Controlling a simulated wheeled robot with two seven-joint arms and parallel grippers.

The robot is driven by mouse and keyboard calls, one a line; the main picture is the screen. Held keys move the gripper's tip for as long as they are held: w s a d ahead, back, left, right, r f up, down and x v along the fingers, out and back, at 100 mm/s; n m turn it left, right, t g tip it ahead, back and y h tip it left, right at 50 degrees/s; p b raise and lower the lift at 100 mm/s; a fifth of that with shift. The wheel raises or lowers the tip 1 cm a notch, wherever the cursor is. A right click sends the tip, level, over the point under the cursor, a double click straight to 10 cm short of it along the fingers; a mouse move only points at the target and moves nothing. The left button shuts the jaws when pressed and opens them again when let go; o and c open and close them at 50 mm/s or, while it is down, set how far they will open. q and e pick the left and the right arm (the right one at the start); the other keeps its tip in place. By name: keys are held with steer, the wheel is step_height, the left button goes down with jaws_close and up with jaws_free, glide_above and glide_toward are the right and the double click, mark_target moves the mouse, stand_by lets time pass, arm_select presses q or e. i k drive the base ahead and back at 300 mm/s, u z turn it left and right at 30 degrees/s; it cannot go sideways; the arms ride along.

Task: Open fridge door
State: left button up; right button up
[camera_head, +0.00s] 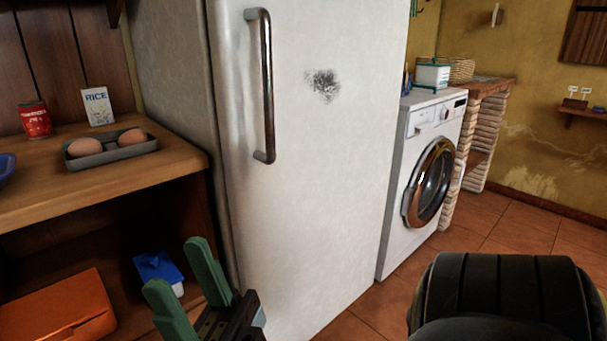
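The white fridge stands in the middle of the head view, and its door (320,150) looks shut, with a dark smudge on its front. A long vertical metal handle (267,85) is on the door's left side. My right gripper (178,267) is at the bottom, left of the fridge's lower part. Its two green fingers are apart with nothing between them. It is well below the handle and not touching it. My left gripper is not in view.
A wooden counter (180,150) left of the fridge holds a tray with eggs (112,150), a red can (36,119) and a rice box (98,106). An orange box (55,312) and a blue item (158,268) are below. A washing machine (425,180) stands right; tiled floor (525,235) is open there.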

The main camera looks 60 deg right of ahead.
mark_target(307, 93)
steer(key=z, duration=2.25)
steer(key=k, duration=0.95)
steer(key=u, duration=1.1)
steer(key=i, duration=1.1)
steer(key=z, duration=0.1)
